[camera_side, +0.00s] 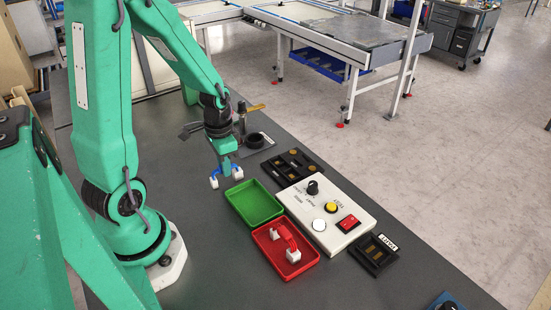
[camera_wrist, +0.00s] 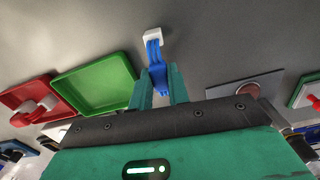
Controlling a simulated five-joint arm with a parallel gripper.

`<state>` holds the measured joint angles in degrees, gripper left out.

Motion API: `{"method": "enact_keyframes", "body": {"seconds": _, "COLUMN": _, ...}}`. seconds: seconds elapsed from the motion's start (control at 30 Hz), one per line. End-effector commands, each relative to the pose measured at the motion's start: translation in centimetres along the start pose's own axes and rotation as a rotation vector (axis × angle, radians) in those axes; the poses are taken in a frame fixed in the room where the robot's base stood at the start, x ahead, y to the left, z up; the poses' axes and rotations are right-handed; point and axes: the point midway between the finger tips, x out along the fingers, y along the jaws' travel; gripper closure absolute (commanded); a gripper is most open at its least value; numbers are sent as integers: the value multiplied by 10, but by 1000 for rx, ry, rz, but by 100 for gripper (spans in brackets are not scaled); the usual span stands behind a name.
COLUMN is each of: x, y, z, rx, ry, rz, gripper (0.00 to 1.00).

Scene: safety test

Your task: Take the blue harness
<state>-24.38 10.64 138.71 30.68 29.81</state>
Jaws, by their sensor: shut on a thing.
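The blue harness (camera_side: 235,167) is a blue band with white connector ends. My gripper (camera_side: 226,160) is shut on its middle and holds it above the dark table, just behind the green tray (camera_side: 232,205). In the wrist view the blue harness (camera_wrist: 154,50) sits between the fingers of my gripper (camera_wrist: 160,86), with one white end pointing away. The green tray (camera_wrist: 75,76) looks empty and lies to the left in that view.
A red harness (camera_side: 284,238) with white ends lies in the red tray (camera_side: 270,263), beside the green one. A white control box (camera_side: 325,200) with a knob and buttons stands right of the trays. Black holders (camera_side: 374,258) lie around it.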

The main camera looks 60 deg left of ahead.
Motion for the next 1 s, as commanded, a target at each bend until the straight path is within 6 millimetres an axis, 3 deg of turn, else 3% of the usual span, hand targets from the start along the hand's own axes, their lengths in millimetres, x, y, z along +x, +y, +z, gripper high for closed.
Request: {"method": "enact_keyframes", "body": {"seconds": 1.0, "x": -55, "y": 0, "z": 0, "rx": 0, "ry": 2, "rz": -1, "gripper": 100}}
